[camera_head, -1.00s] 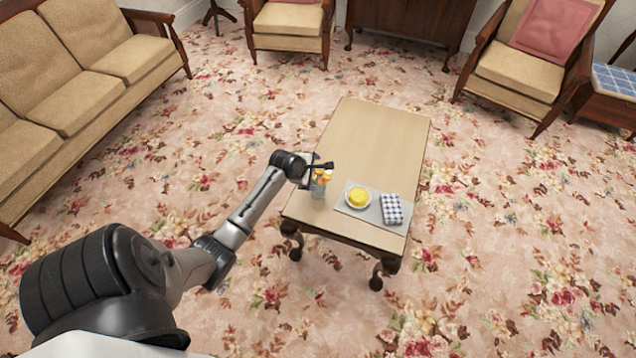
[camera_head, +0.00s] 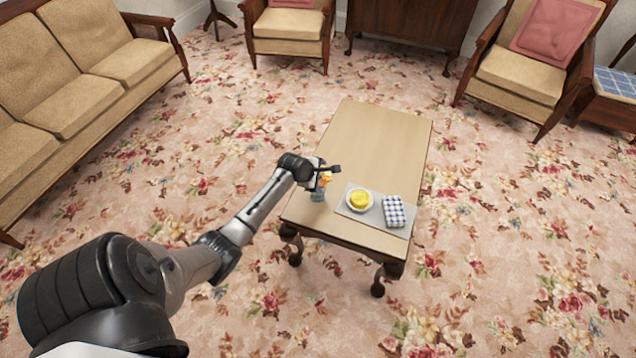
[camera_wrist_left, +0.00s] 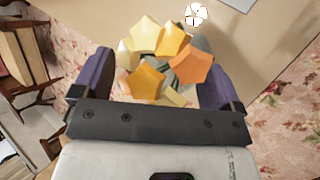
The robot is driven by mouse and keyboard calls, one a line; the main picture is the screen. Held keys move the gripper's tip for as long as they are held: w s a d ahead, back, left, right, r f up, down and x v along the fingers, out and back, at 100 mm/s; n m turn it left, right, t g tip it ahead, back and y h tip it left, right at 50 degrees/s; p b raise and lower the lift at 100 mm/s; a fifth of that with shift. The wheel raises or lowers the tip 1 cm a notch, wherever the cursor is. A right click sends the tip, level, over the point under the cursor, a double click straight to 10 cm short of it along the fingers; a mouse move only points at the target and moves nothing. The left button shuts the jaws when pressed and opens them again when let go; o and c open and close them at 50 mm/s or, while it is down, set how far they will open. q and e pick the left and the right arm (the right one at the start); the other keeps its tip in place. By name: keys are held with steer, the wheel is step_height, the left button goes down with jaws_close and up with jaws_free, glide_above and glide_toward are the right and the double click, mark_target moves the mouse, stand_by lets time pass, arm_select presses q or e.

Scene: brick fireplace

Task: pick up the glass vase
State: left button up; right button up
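The glass vase (camera_head: 318,195) stands on the near left part of the low table (camera_head: 372,140), with orange and yellow flowers (camera_head: 325,179) in it. My left gripper (camera_head: 328,170) is above the vase at the flowers. In the left wrist view, the left gripper (camera_wrist_left: 155,78) is open, with its dark fingers spread wide on either side of the flowers (camera_wrist_left: 160,55). The flowers hide most of the vase there, and I cannot tell whether a finger touches them. My right gripper is not in view.
A grey placemat (camera_head: 372,222) lies right of the vase, with a plate holding something yellow (camera_head: 359,200) and a blue checked cloth (camera_head: 397,212). The far part of the table is bare. A sofa (camera_head: 75,75) and armchairs stand around, well apart from the table.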

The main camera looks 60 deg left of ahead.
arm_select(q)
steer(key=c, duration=0.5)
steer(key=shift+r, duration=0.15)
